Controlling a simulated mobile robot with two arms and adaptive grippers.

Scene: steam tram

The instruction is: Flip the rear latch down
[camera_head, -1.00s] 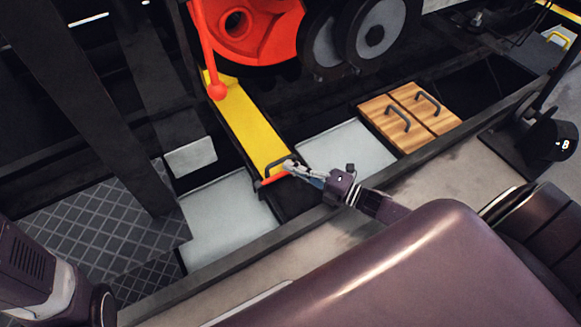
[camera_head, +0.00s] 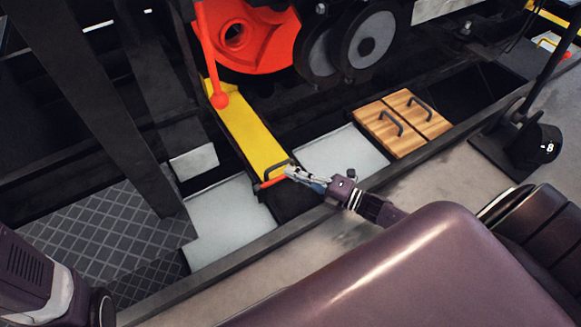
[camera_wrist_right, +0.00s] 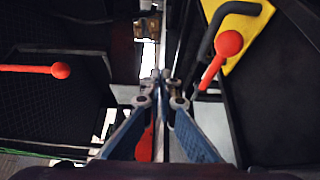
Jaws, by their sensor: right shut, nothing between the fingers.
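A yellow cover (camera_head: 245,133) has a black bar handle at its near end. A short red lever (camera_head: 268,183), which may be the rear latch, lies across that end. My right gripper (camera_head: 290,172) is shut and empty, just right of the lever's end; I cannot tell whether they touch. In the right wrist view, the shut fingertips (camera_wrist_right: 163,76) are left of a red lever with a ball knob (camera_wrist_right: 228,44) beside the yellow cover (camera_wrist_right: 245,30). Another red-knobbed lever (camera_wrist_right: 60,70) is at left. Something red shows partly hidden between the fingers. My left gripper is out of view.
A tall red lever (camera_head: 219,101) stands at the far end of the yellow cover by a red wheel (camera_head: 240,38). Pale panels (camera_head: 225,220) flank the cover. Wooden lids with handles (camera_head: 380,128) lie to the right. A dark rail runs along the near side.

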